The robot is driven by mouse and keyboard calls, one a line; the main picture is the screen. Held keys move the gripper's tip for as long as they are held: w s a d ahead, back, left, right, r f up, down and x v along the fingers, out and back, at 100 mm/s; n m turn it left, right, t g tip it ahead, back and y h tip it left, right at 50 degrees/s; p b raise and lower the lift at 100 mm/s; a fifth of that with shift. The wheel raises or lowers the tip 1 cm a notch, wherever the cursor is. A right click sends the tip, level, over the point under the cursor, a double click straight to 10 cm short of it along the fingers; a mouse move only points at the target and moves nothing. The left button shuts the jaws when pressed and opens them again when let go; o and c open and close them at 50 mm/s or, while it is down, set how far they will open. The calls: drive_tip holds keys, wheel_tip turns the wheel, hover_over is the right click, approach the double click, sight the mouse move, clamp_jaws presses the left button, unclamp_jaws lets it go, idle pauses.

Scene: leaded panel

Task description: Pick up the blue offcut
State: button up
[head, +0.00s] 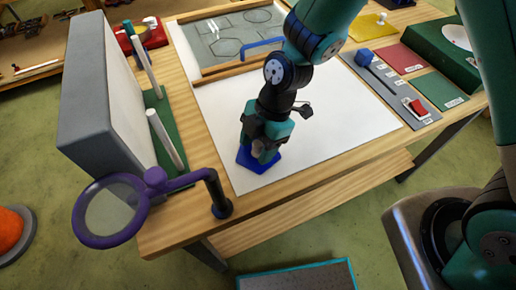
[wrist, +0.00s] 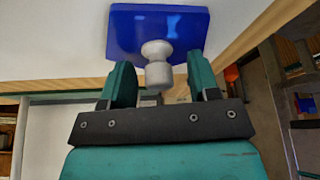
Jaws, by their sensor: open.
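The blue offcut (head: 258,160) is a flat blue piece lying on the white sheet near the table's front edge. In the wrist view the blue offcut (wrist: 128,32) shows a pale round knob (wrist: 157,62) standing on its face. My gripper (head: 262,143) is right over the offcut, pointing down. In the wrist view my gripper (wrist: 160,85) is open, with one teal finger on each side of the knob. The fingers do not appear to press on it. In the head view the gripper hides most of the knob.
A purple-rimmed magnifier (head: 112,210) on a bent arm stands at the table's front left. A grey upright block (head: 95,95) and white rods (head: 165,138) are at the left. The white sheet (head: 345,120) is clear to the right, up to a grey strip with a red switch (head: 416,107).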

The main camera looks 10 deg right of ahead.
drive_tip(key=c, duration=0.9)
drive_tip(key=shift+r, duration=0.15)
